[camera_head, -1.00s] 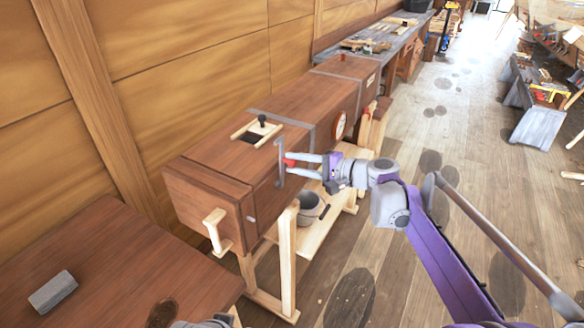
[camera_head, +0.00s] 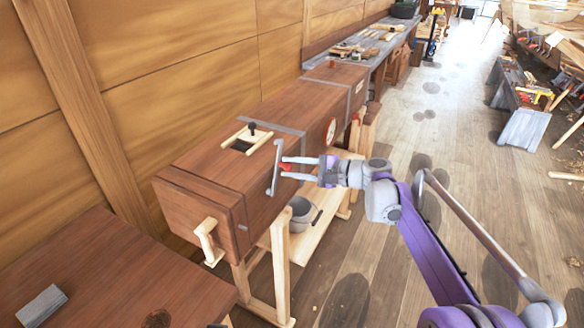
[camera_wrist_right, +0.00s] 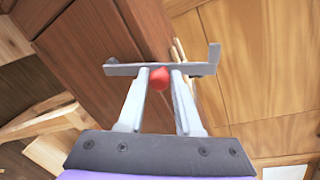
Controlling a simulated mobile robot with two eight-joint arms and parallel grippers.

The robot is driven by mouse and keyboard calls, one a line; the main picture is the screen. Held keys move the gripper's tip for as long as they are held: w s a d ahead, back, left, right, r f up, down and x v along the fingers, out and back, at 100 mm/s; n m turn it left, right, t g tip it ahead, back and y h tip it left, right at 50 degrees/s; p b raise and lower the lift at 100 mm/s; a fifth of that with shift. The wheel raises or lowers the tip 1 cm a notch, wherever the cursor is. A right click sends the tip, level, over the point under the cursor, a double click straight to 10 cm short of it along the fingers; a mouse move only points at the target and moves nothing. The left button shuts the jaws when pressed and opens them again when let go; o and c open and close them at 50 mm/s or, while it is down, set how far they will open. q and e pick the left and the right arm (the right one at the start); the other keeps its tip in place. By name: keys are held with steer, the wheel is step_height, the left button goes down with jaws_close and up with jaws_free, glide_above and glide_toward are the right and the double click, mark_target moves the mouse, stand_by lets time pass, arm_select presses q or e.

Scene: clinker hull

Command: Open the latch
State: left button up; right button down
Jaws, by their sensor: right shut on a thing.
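The latch is a grey metal bar (camera_head: 275,168) with bent ends, on the front side of a long brown wooden box (camera_head: 215,150). It leans slightly from upright in the head view. It carries a red knob (camera_head: 286,166). My right gripper (camera_head: 288,168) reaches in from the right and is shut on the red knob. In the right wrist view the knob (camera_wrist_right: 159,78) sits between the two fingertips, with the bar (camera_wrist_right: 165,69) crossing just beyond them. My left gripper is not in view.
The box stands on a pale wooden trestle (camera_head: 282,245) with a grey bucket (camera_head: 301,214) below. A pale handle (camera_head: 207,240) sits on its near end. A brown table (camera_head: 110,275) with a grey block (camera_head: 41,306) is at front left.

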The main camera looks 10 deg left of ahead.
steer(key=c, duration=0.6)
jaws_free()
steer(key=shift+d, duration=0.15)
steer(key=b+v, duration=0.1)
steer(key=v, duration=0.9)
steer(key=shift+s+d, duration=0.15)
steer(key=shift+d, duration=0.15)
steer(key=s+d+f+n+h, duration=0.3)
steer(key=s+d+f+h, duration=0.2)
steer(key=s, duration=0.6)
steer(key=s+d+f+n+h, duration=0.3)
steer(key=s+d+f+h, duration=0.2)
steer(key=s+f, duration=0.4)
steer(key=s+d+f+n+t+h, duration=0.1)
steer(key=s+d+f+n+h, duration=0.2)
steer(key=s, duration=1.2)
steer(key=shift+d+f+h, duration=0.35)
steer(key=shift+d+f, duration=0.3)
steer(key=shift+f, duration=0.2)
steer(key=shift+d+f+h, duration=0.4)
steer(key=shift+d+f, duration=0.2)
steer(key=shift+f, duration=0.3)
steer(key=shift+d+f+h, duration=0.35)
steer(key=shift+d+f, duration=0.3)
steer(key=shift+f, duration=0.2)
